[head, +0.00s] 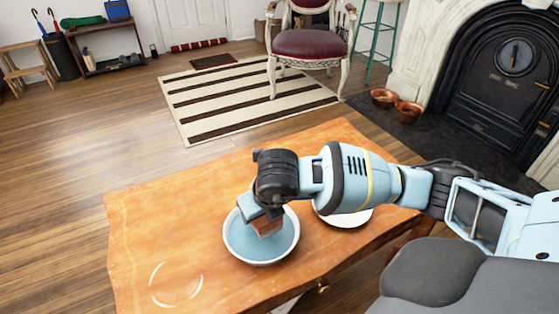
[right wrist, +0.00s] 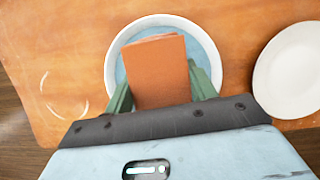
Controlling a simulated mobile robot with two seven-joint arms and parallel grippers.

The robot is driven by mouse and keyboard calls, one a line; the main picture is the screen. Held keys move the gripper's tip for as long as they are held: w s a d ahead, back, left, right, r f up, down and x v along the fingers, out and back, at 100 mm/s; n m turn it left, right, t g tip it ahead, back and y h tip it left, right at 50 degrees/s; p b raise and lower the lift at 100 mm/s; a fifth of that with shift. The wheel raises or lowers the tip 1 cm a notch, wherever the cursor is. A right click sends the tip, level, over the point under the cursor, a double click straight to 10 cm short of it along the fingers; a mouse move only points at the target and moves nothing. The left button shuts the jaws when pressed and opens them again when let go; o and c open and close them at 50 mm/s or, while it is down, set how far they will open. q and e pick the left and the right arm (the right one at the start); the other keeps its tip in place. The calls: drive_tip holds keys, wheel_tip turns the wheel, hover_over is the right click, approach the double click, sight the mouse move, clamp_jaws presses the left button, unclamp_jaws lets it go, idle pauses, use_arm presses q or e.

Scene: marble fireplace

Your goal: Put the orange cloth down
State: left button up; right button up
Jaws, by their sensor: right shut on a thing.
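The orange cloth (right wrist: 155,70) is a folded, flat rectangular piece. It is held between the green fingers of my right gripper (right wrist: 160,88), which is shut on it. In the head view the cloth (head: 267,228) shows below my right gripper (head: 262,212), over a white-rimmed bowl with a blue inside (head: 240,249). I cannot tell whether the cloth touches the bowl's inside. My left gripper is not in view.
The bowl stands on a wooden table (head: 150,215). A white plate (right wrist: 292,70) lies right of the bowl, partly hidden by my arm in the head view. Faint pale ring marks (head: 177,284) show on the table's left part, which is clear.

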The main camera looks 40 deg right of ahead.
drive_tip(key=shift+w+d+f, duration=0.15)
drive_tip(key=shift+d+f, duration=0.05)
drive_tip(key=shift+f, duration=0.15)
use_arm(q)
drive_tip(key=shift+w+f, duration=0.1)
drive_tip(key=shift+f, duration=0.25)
use_arm(e)
drive_tip(key=shift+w+d+m, duration=0.1)
drive_tip(key=shift+d+m, duration=0.1)
drive_tip(key=shift+m, duration=0.2)
